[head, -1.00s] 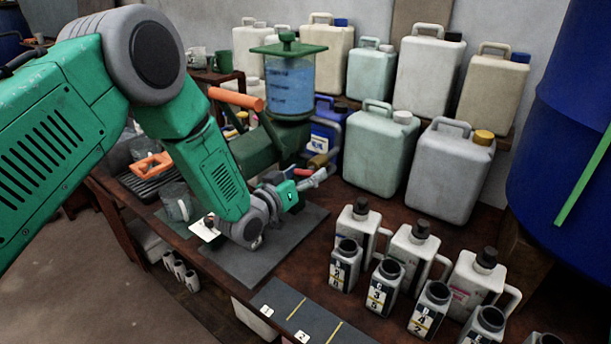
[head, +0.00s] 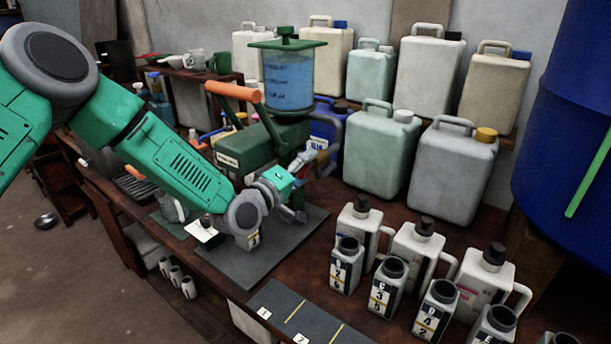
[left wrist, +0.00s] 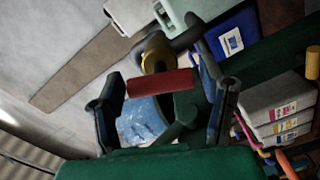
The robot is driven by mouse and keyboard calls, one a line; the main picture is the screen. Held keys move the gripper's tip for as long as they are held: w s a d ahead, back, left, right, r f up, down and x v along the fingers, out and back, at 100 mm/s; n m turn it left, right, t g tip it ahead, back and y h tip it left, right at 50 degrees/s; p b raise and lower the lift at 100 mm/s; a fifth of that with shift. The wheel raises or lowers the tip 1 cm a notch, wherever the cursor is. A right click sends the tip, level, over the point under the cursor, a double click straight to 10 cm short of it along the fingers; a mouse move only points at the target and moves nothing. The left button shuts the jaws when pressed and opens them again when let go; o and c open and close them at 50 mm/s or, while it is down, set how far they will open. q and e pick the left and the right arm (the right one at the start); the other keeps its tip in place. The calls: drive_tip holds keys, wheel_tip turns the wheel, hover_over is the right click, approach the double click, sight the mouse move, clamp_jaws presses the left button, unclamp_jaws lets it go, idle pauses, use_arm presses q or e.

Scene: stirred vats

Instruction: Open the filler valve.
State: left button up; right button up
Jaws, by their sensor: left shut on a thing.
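The filler is a green machine (head: 262,148) with a clear hopper of blue liquid (head: 288,82) and an orange-gripped lever (head: 235,95). It stands on the dark bench. Its valve handle looks like the red bar (left wrist: 163,82) beside a brass-coloured round part (left wrist: 157,52) in the left wrist view. My left gripper (head: 305,186) is at the filler's right front, below the hopper. In the left wrist view its fingers stand on both sides of the red bar, and it is shut on it. The exact contact is hard to see. My right gripper is not in view.
Open numbered bottles (head: 384,285) and capped white jugs (head: 411,247) stand at the right front. Large canisters (head: 453,170) line the back, with a blue drum (head: 560,130) at far right. A grey mat (head: 232,268) lies under my gripper; a numbered strip (head: 290,312) is at the front edge.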

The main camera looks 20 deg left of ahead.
use_arm(q)
drive_tip(key=shift+w+a+n+b, duration=0.15)
drive_tip(key=shift+n+b, duration=0.55)
drive_tip(key=shift+n, duration=0.4)
drive_tip(key=shift+s+a+n+b, duration=0.1)
drive_tip(key=shift+n+b, duration=0.55)
drive_tip(key=shift+n, duration=0.45)
drive_tip(key=o, duration=1.2)
drive_tip(key=shift+c, duration=0.2)
drive_tip(key=shift+w+f, duration=0.1)
drive_tip(key=shift+s+a, duration=0.1)
drive_tip(key=shift+s, duration=0.1)
drive_tip(key=v, duration=1.1)
drive_tip(key=shift+s+a, duration=0.15)
drive_tip(key=shift+s, duration=0.15)
